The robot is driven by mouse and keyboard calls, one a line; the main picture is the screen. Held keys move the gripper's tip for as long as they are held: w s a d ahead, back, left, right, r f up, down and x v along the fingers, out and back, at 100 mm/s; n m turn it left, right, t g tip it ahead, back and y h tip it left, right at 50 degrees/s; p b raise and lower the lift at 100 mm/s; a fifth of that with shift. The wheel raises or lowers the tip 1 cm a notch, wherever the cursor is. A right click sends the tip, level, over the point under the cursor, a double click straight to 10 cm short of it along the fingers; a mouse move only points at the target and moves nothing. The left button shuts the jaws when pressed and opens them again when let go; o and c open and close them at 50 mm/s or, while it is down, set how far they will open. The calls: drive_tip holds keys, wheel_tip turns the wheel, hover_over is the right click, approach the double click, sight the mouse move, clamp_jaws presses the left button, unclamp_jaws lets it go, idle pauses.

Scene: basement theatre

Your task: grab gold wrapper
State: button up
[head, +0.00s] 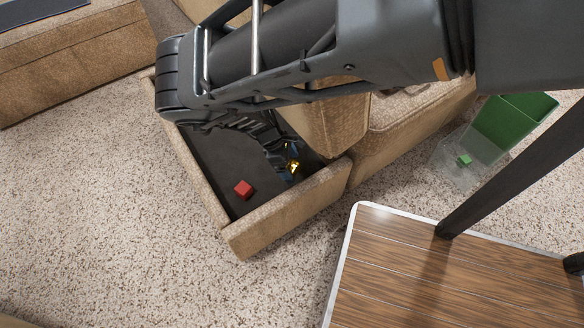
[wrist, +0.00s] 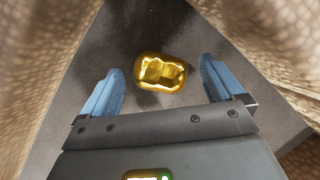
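The gold wrapper (wrist: 160,72) is a small shiny gold lump. In the wrist view it lies on the dark floor of a fabric-sided compartment, a little beyond my gripper (wrist: 161,88). My gripper is open, with one blue finger on each side of the space in front of the wrapper. My arm reaches down over the tan compartment (head: 285,212).
The compartment's padded walls stand close around my gripper. A wood-topped table (head: 450,275) is at lower right. A green bin (head: 510,125) and a clear box (head: 453,170) stand at right.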

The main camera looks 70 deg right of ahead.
drive_tip(key=c, duration=1)
drive_tip(key=shift+c, duration=0.2)
drive_tip(key=shift+r, duration=0.15)
